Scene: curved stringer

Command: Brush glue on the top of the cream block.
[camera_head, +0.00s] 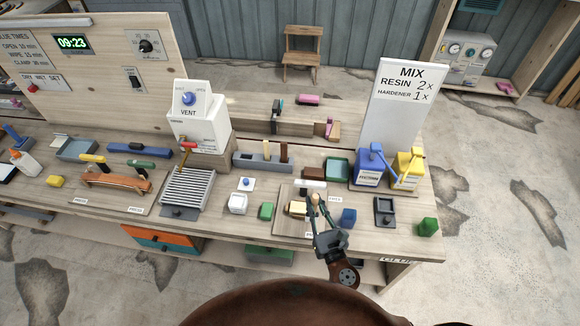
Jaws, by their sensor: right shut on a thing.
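My right gripper (315,208) reaches in from the lower right and is shut on a small wooden-handled thing, probably the brush (316,196). A pale bar-shaped piece (311,184) shows just above the fingertips; I cannot tell whether it is part of the brush. A small cream block (298,208) with brown sides sits on a light board (284,226), just left of the fingertips. At this size I cannot tell whether the brush touches the block or whether glue is on its top. My left gripper is not in view.
A blue block (348,217) and a dark tray (385,212) stand right of the gripper. A green block (267,211) and a white dish (238,203) stand left. Blue (369,167) and yellow (407,170) pump containers stand behind. The bench's front edge is near.

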